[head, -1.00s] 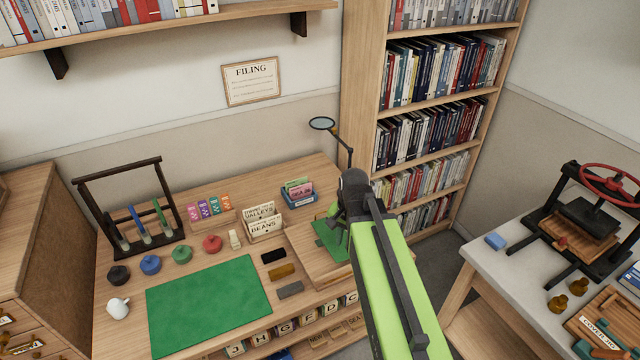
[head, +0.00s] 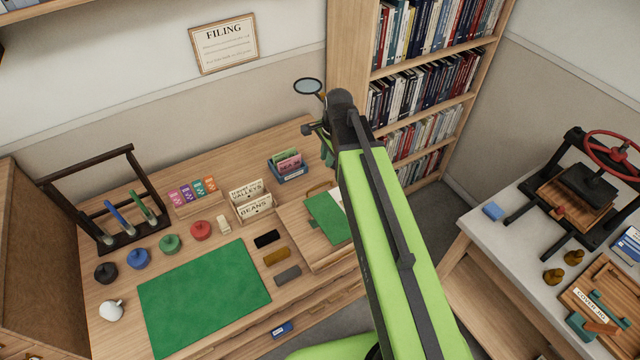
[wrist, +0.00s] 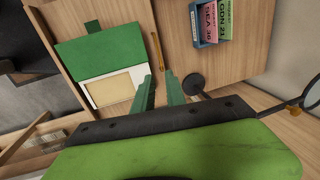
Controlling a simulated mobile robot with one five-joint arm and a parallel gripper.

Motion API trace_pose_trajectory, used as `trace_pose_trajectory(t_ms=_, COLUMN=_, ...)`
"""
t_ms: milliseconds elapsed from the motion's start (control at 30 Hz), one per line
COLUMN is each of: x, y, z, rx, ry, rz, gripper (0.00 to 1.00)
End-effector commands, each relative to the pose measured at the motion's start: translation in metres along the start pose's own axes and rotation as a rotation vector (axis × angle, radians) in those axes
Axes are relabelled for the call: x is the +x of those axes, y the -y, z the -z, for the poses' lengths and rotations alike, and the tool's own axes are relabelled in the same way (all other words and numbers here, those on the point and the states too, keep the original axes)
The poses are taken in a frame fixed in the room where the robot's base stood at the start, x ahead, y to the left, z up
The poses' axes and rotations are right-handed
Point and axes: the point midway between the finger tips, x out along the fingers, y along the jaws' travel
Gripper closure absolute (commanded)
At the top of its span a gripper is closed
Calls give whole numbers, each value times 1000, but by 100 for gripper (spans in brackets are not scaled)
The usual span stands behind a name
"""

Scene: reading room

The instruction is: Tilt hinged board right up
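The hinged board (head: 298,232) is a wooden panel at the right end of the desk. It looks flat, with a green cover (head: 326,217) and a pale sheet on it, partly hidden by my arm. In the wrist view the board (wrist: 122,12) is at upper left, with a slim brass-coloured bar (wrist: 156,50) along its edge. My gripper (wrist: 160,78) is open and empty, its two green fingers pointing toward that bar's near end. No contact shows. In the head view my gripper (head: 328,152) is above the desk's back right, partly hidden by my arm.
A blue card box (head: 290,172) stands behind the board, and a magnifier lamp (head: 308,87) rises near my gripper. A card holder (head: 252,208) and several dark blocks lie left of the board. A bookcase (head: 352,60) stands behind at right.

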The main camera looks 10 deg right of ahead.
Motion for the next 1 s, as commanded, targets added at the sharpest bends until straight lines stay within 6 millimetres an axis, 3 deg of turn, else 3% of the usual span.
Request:
trace_pose_trajectory(t_ms=33, x=19, y=-1, z=0, rx=-1, ry=0, rz=0, gripper=84)
trace_pose_trajectory(t_ms=600, x=139, y=-1, z=-1, rx=-3, ry=0, rz=0, gripper=84)
trace_pose_trajectory(t_ms=733, x=150, y=0, z=-1, rx=-3, ry=0, rz=0, gripper=84)
trace_pose_trajectory(t_ms=1000, x=149, y=0, z=-1, rx=-3, ry=0, rz=0, gripper=84)
